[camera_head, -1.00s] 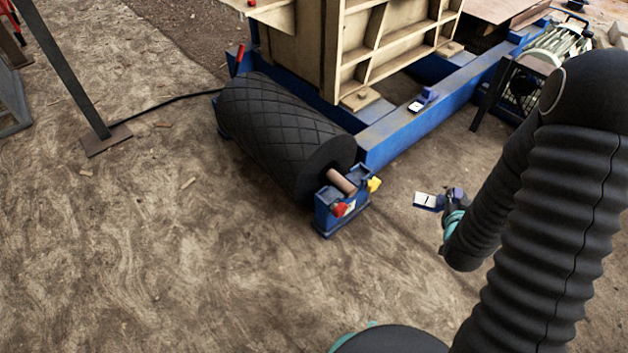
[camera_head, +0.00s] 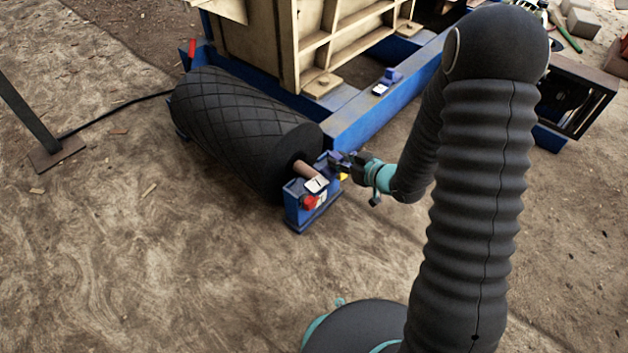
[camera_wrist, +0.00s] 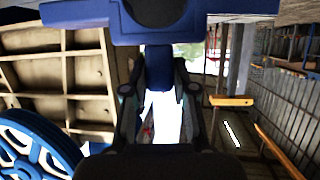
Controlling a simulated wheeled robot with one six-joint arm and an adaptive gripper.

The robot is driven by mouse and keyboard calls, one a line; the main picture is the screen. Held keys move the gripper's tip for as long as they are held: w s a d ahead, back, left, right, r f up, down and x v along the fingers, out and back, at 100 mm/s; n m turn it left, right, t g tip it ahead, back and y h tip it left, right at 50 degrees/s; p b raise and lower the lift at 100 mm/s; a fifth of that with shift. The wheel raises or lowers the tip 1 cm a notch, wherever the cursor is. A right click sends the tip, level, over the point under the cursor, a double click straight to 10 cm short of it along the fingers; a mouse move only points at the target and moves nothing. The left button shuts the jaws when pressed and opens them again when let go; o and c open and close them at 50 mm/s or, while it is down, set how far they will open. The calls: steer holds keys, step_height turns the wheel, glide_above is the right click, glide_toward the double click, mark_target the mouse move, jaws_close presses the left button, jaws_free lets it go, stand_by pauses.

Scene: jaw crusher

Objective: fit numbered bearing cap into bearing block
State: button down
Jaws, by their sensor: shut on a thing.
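My gripper (camera_head: 350,163) is shut on a blue bearing cap with a white numbered plate (camera_head: 316,185). The cap is over or at the bearing block (camera_head: 303,215); I cannot tell whether they touch. The block is blue, with a red part on its front, and stands at the near end of the black roller (camera_head: 245,130). The roller's copper-coloured shaft end (camera_head: 304,168) runs toward the block and is partly hidden. In the wrist view, the blue cap (camera_wrist: 158,68) sits between my fingers, below a wide blue piece with a dark round opening.
A second blue piece with a white label (camera_head: 388,80) sits on the blue frame rail (camera_head: 365,115). The beige ribbed crusher body (camera_head: 345,45) stands behind. A grey metal post (camera_head: 28,120) stands at left. Bare ground in front of the block is clear.

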steer(key=shift+s+a+f+n+g+y, duration=0.25)
steer(key=shift+a+f+n+g+y, duration=0.1)
steer(key=shift+n+g+y, duration=0.2)
steer(key=shift+a+f, duration=0.15)
steer(key=w+a+f, duration=0.2)
steer(key=w, duration=0.1)
steer(key=w+a+f+b, duration=0.1)
steer(key=w+a+f, duration=0.1)
steer(key=w, duration=0.1)
steer(key=w+a+f, duration=0.2)
steer(key=w, duration=0.1)
steer(key=shift+w+f+b, duration=0.35)
steer(key=shift+f+b, duration=0.05)
steer(key=shift+d+f+b, duration=0.1)
steer(key=shift+f+b, duration=0.25)
steer(key=shift+f, duration=1.65)
steer(key=shift+f, duration=0.1)
steer(key=c, duration=0.9)
jaws_free()
